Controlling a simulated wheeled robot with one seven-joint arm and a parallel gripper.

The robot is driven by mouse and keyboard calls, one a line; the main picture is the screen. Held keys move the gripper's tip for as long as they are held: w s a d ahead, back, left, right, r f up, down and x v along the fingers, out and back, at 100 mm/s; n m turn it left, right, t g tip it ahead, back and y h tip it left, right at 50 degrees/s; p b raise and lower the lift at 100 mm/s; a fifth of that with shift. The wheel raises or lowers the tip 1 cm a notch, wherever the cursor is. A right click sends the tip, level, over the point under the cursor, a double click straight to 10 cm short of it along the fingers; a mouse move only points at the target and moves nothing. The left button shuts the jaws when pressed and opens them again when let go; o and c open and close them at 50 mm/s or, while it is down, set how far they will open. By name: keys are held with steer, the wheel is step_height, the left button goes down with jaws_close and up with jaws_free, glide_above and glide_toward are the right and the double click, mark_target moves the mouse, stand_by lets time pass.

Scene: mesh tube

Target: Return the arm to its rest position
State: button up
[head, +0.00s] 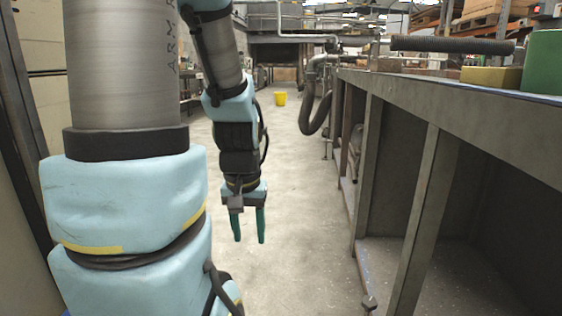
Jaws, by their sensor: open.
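My gripper (249,226) hangs at the end of my arm in the middle of the head view, pointing straight down. Its two green fingers are apart with nothing between them, so it is open and empty. It is over the bare floor, to the left of the workbench and below the level of its top. My arm is bent, with its near links large at the left of the picture. Its base is cut off by the picture's lower edge.
A long workbench (462,97) with open shelves below runs along the right. On it are a dark mesh tube (452,45), a yellow block (491,77) and a green cylinder (543,62). The aisle floor (300,200) is clear.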

step_height(320, 180, up, 32)
steer(key=p, duration=3)
steer(key=shift+f, duration=0.1)
